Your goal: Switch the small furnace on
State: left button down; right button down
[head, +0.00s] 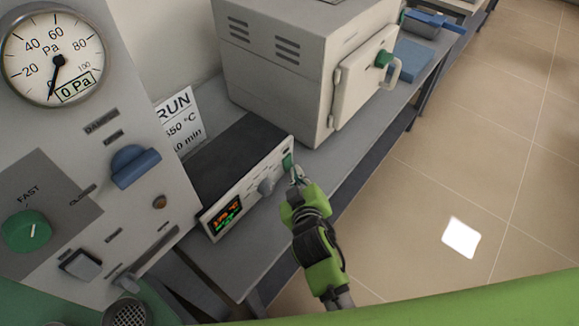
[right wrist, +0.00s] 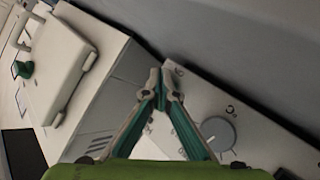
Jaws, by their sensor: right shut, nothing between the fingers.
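The small furnace (head: 275,75) is a pale grey box with side vents and a white door (head: 362,85). Its controller (head: 235,165) stands beside it, with a lit orange and green display (head: 225,215), a grey knob (head: 267,187) and a green switch (head: 288,162) at the furnace end. My right gripper (head: 297,177) is shut and empty, its tips at or just in front of the green switch; I cannot tell if they touch. In the right wrist view, the closed fingertips (right wrist: 160,82) lie over the panel's end, left of the knob (right wrist: 218,132). The switch is hidden there. My left gripper is not in view.
A panel with a pressure gauge (head: 55,57), a blue knob (head: 134,165) and a green FAST knob (head: 27,231) stands close on the left. A RUN sign (head: 180,118) is behind the controller. The floor (head: 470,150) at right is clear.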

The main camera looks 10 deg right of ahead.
jog(key=shift+w+a, duration=0.4)
jog(key=shift+w, duration=0.05)
dwell(0.6)
jog(key=shift+r, duration=0.15)
jog(key=shift+s+d+r, duration=0.1)
jog(key=shift+s+d, duration=0.05)
jog(key=shift+s+d+p, duration=0.3)
jog(key=shift+s+p, duration=0.2)
jog(key=shift+p, duration=0.1)
jog(key=shift+s, duration=0.1)
jog(key=s+d+p, duration=0.2)
jog(key=d, duration=0.1)
jog(key=shift+s+r, duration=0.3)
jog(key=shift+s, duration=0.1)
jog(key=shift+s+d, duration=0.3)
jog(key=shift+d, duration=0.05)
